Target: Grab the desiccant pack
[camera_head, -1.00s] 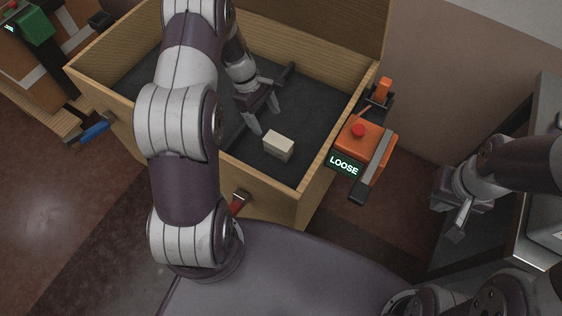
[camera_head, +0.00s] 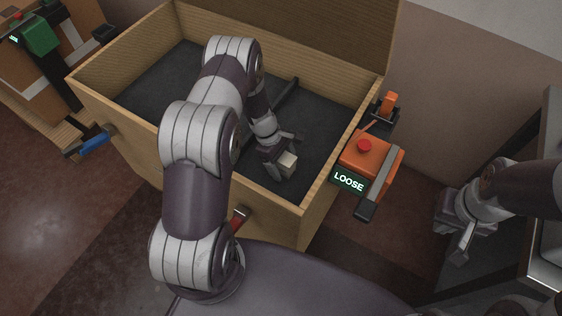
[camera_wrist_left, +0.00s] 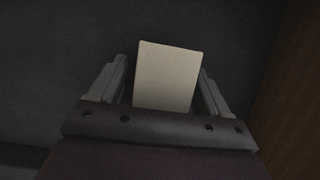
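The desiccant pack is a small cream block (camera_head: 288,164) on the dark floor of the wooden crate (camera_head: 262,203), near its front right corner. In the left wrist view the pack (camera_wrist_left: 167,78) stands between the two fingers. My left gripper (camera_head: 284,160) is down inside the crate at the pack. In the wrist view its fingers (camera_wrist_left: 162,78) flank the pack, with a narrow gap showing at the left finger. Part of the pack is hidden behind the gripper in the head view. My right gripper (camera_head: 456,240) is outside the crate at the right; its finger opening is unclear.
An orange device (camera_head: 368,155) with a red button and a sign (camera_head: 349,180) reading "LOOSE" is at the crate's right wall. A blue handle (camera_head: 94,143) and a red handle (camera_head: 239,219) are at the crate's front. The crate floor behind the gripper is largely clear.

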